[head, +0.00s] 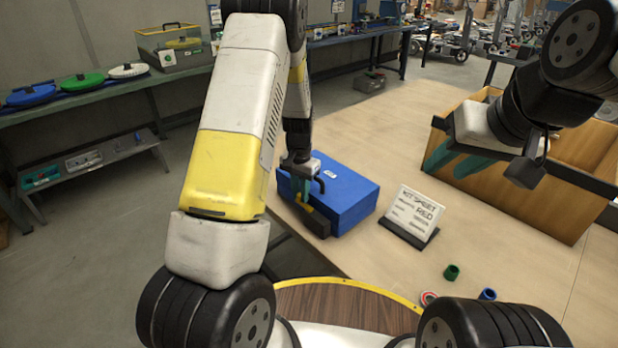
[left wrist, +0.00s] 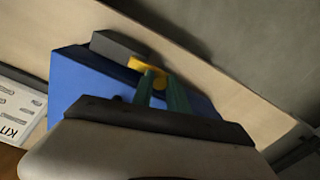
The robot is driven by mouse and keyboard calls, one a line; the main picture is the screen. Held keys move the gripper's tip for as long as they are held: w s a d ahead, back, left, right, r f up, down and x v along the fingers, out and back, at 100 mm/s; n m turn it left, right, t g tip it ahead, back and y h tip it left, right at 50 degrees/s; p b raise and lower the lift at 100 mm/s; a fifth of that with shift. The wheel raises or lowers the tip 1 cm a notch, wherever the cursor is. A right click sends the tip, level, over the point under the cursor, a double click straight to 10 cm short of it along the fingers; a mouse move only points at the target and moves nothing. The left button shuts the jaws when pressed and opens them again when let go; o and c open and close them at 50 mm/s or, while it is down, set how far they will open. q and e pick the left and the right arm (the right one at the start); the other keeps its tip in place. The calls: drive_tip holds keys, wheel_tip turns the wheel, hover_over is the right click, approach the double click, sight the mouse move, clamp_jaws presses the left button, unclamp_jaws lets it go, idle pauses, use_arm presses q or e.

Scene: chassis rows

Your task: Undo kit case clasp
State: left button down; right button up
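The blue kit case (head: 348,188) stands closed on the table, and its blue body (left wrist: 75,85) also shows in the left wrist view. A yellow clasp (left wrist: 135,62) sits at its dark grey front part (left wrist: 115,44). My left gripper (head: 302,194) reaches down to the case's front. In the left wrist view its green fingers (left wrist: 160,76) are close together, with yellow between their tips, so it looks shut on the clasp. The fingers hide part of the clasp. My right gripper (head: 462,160) is open and empty, above the table in front of the wooden crate.
A kit sheet sign (head: 415,213) stands right of the case. A green ring (head: 451,272), a blue ring (head: 487,294) and a red one (head: 428,298) lie near the table's front. The wooden crate (head: 535,200) is at right. The table between sign and crate is clear.

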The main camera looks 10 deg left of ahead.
use_arm(q)
drive_tip(key=shift+s+a+n, duration=0.1)
drive_tip(key=shift+n, duration=0.2)
drive_tip(key=shift+s+d+n, duration=0.15)
drive_tip(key=shift+s+n, duration=0.85)
drive_tip(key=shift+n, duration=1.85)
drive_tip(key=shift+s+d+n, duration=0.15)
drive_tip(key=shift+s+n, duration=0.8)
drive_tip(key=shift+n, duration=1.95)
drive_tip(key=shift+s+d+n, duration=0.15)
drive_tip(key=shift+s+n, duration=0.85)
drive_tip(key=shift+n, duration=1.85)
drive_tip(key=c, duration=1.6)
unclamp_jaws()
drive_tip(key=shift+r, duration=3.95)
